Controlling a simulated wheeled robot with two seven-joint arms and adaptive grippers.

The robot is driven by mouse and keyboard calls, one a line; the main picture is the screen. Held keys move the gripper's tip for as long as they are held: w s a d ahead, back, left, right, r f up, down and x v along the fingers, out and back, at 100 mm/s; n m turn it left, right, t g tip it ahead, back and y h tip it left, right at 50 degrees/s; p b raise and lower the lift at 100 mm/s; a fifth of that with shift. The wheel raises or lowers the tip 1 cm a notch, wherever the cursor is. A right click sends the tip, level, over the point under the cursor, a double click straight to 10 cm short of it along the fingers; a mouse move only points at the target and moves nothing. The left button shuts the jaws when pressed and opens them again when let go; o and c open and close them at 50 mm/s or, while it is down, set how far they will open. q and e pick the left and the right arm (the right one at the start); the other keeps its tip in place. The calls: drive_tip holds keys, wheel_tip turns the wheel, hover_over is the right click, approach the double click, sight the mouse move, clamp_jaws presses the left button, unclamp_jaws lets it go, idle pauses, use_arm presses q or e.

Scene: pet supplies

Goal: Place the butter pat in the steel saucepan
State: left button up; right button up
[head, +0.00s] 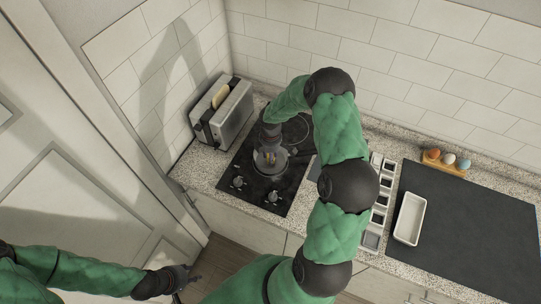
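The steel saucepan (282,160) stands on the black cooktop, at the centre left of the view. My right arm reaches over from the lower middle, and its gripper (268,155) points down at the saucepan, over its inside. The arm's wrist hides part of the pan. A small yellowish spot shows at the fingertips, but I cannot tell whether it is the butter pat or whether the fingers are shut on it. My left gripper (187,284) is at the lower left, over the floor and away from the counter. Its fingers look spread and empty.
A toaster (226,112) with bread stands left of the cooktop (289,188). To the right are a column of small containers (371,240), a white dish (409,219) on a dark mat (465,235), and a wooden holder (440,167) with eggs. The mat's right part is clear.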

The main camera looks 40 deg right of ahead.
drive_tip(key=shift+f, duration=0.15)
drive_tip(key=o, duration=0.4)
drive_tip(key=shift+f, duration=0.1)
drive_tip(key=o, duration=0.4)
drive_tip(key=shift+o, duration=0.2)
wheel_tip(320, 180, up, 12)
drive_tip(key=shift+r, duration=0.2)
